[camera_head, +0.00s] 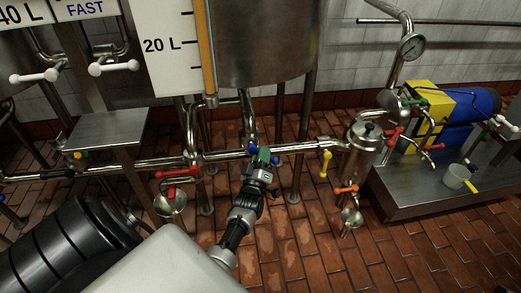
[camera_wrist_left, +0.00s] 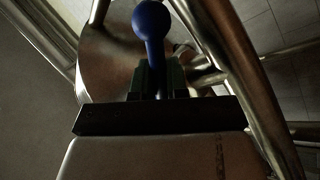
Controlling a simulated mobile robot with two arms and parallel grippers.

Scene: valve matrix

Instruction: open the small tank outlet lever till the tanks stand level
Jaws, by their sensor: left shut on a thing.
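My left gripper (camera_head: 263,158) reaches the horizontal steel pipe in front of the tank. In the left wrist view its dark green fingers (camera_wrist_left: 157,80) are shut on the stem of a blue-knobbed lever (camera_wrist_left: 151,22). In the head view a blue knob (camera_head: 252,148) shows beside the fingers, and another blue tip (camera_head: 276,161) shows on their right. The fingers hide the lever's middle and its valve body. A steel tank (camera_head: 265,45) stands behind, with a 20 L scale board (camera_head: 165,45) and an orange gauge column (camera_head: 206,45). My right gripper is not in view.
A red lever (camera_head: 178,172) is left on the pipe and a yellow lever (camera_head: 325,163) right. An orange lever (camera_head: 347,189) sits above a small funnel (camera_head: 351,216). White levers (camera_head: 35,76) are at upper left. A steel bench (camera_head: 405,205) stands right; brick floor in front is clear.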

